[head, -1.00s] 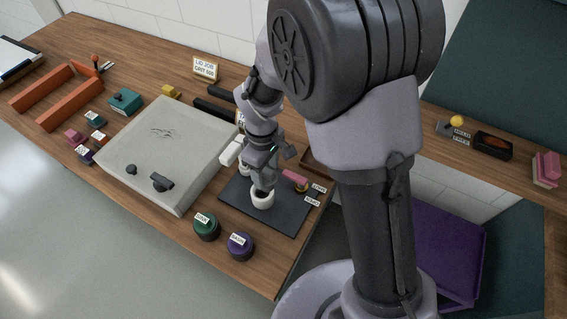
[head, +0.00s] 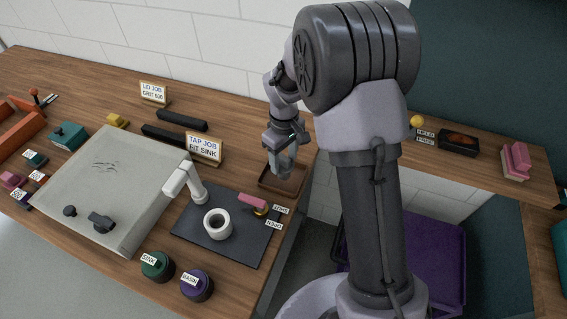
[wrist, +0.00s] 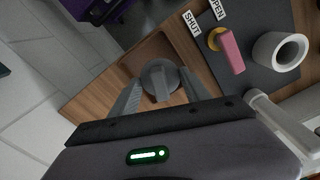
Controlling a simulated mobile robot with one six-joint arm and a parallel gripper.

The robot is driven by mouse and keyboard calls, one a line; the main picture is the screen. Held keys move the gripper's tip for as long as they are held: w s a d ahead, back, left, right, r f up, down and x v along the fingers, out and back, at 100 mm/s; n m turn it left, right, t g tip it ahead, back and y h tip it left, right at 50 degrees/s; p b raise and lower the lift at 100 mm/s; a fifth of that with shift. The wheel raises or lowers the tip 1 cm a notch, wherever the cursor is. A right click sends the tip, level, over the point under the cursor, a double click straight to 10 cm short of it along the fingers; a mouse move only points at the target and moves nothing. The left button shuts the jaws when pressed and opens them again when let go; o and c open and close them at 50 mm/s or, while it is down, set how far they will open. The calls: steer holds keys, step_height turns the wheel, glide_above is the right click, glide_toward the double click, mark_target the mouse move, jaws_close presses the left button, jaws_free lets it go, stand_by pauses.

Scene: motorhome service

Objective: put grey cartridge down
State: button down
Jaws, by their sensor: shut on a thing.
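My gripper (head: 283,165) points down at the brown wooden tray (head: 297,187) near the bench's right end. In the wrist view the grey cartridge (wrist: 160,79) shows as a round grey top with a raised bar, between the two fingers of my gripper (wrist: 162,92). My gripper is shut on it. The tray also shows around it in the wrist view (wrist: 148,50). In the head view the fingers hide most of the cartridge. I cannot tell whether its base touches the tray floor.
Left of the tray, a dark mat (head: 197,240) bears a white ring (head: 218,223), a white tap (head: 184,180) and a pink lever (head: 252,201) by SHUT and OPEN labels. A TAP JOB sign (head: 204,148) stands behind. The bench's right edge is close to the tray.

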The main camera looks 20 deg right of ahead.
mark_target(283, 163)
steer(key=shift+w+f, duration=0.2)
steer(key=shift+w, duration=0.25)
steer(key=shift+w+f, duration=0.2)
steer(key=shift+w, duration=0.25)
step_height(283, 163, down, 3)
steer(key=shift+d+f+b, duration=0.1)
steer(key=shift+b, duration=0.7)
steer(key=shift+r, duration=0.2)
steer(key=shift+f, duration=0.1)
steer(key=shift+f, duration=0.15)
steer(key=c, duration=0.5)
jaws_free()
